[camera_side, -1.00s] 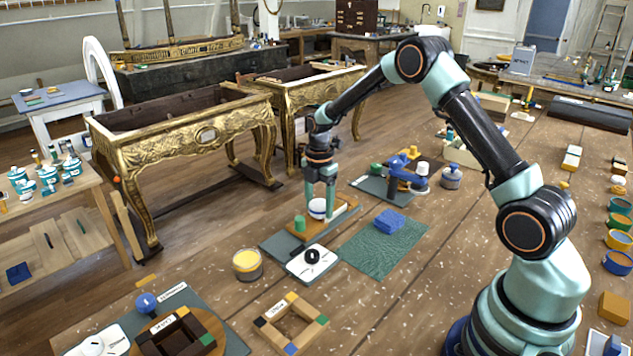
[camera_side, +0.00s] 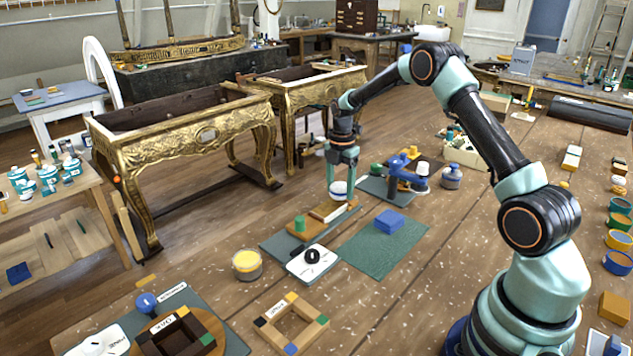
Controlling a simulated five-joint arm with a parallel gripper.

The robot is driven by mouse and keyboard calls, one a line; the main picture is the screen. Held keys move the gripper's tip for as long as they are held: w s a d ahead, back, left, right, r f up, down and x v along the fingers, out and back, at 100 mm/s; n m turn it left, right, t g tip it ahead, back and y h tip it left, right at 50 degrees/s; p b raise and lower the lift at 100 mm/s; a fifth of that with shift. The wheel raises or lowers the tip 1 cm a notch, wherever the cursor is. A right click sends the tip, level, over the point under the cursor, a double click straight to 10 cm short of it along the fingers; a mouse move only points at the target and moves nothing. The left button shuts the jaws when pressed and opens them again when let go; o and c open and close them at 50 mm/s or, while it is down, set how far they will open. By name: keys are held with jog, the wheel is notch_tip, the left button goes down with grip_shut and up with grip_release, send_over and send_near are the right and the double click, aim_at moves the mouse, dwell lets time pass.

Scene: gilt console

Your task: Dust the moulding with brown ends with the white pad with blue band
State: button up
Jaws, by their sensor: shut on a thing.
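My gripper (camera_side: 342,168) points down with its jaws shut on the white pad with blue band (camera_side: 339,191). The pad is at the far right end of a low strip with a cream middle, the moulding (camera_side: 329,213). The moulding's near left end (camera_side: 301,232) is brown, and a small green block stands on it. The pad and fingers partly cover the far end. I cannot tell whether the pad touches the moulding or is slightly above it. The moulding lies on a dark grey-green mat (camera_side: 275,244).
A white plate with a black knob (camera_side: 312,258) lies in front of the moulding. A blue block (camera_side: 389,222) sits on a green cloth (camera_side: 375,248) at right. A blue clamp-like tool (camera_side: 405,178) stands behind right. A yellow-topped jar (camera_side: 247,264) is at front left.

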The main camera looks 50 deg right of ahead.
jog(key=shift+r, duration=3.1)
